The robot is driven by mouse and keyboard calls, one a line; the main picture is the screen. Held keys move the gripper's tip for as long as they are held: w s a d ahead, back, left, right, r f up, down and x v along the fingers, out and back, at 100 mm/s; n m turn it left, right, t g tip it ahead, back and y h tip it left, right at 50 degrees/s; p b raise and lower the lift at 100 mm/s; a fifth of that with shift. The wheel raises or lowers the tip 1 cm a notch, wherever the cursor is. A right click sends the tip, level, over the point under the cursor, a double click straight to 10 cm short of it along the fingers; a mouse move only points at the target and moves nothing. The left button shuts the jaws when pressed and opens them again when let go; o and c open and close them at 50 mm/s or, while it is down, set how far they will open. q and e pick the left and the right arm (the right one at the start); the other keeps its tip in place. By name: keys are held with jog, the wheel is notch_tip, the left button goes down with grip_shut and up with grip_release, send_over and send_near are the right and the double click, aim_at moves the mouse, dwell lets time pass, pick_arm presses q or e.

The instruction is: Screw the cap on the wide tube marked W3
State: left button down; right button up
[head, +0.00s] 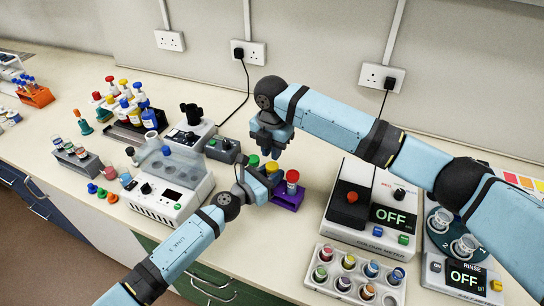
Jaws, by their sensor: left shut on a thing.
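A purple rack (290,199) stands on the bench near the middle. A wide tube with a red top (292,176) stands at its right end. A yellow top (272,168) and a green top (253,161) show beside it, partly behind my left gripper. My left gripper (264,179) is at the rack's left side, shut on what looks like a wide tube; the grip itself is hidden. My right gripper (271,150) points down just above and behind the tops. Its fingertips are too small to judge. I cannot read the W3 mark.
A colorimeter (352,235) stands right of the rack, with a grey tray of capped vials (325,288) in front. A lidded white device (160,205) is at left. Small coloured caps (102,193) lie left of it.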

jog(key=shift+r, duration=0.15)
pick_arm(q)
jog(key=c, duration=0.8)
grip_release()
jog(key=b+v, duration=0.1)
jog(key=v, duration=1.3)
jog(key=shift+w, duration=0.1)
pick_arm(e)
jog(key=shift+f, duration=0.7)
